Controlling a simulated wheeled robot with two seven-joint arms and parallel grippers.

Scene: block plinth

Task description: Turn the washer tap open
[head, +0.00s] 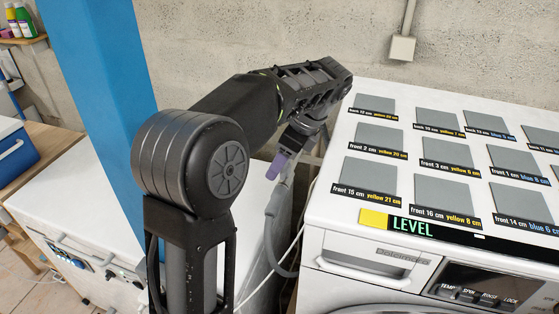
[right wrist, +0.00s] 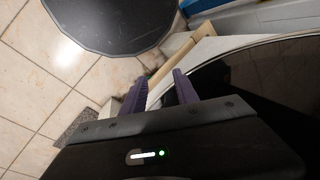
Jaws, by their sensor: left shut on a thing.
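My left gripper (head: 279,160) reaches down into the gap between the two white machines. Its purple fingers are shut at the top of a grey hose (head: 273,205), where the washer tap is. The fingers and wrist hide the tap, so its handle angle cannot be seen. My right gripper (right wrist: 160,76) shows in the right wrist view with its two purple fingers apart and nothing held between them.
A white washer (head: 319,225) on the right bears several grey square plates and a LEVEL strip (head: 440,229). Another white machine (head: 80,195) stands left, by a blue post (head: 100,55). A dark round surface (right wrist: 110,20) lies beyond my right gripper.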

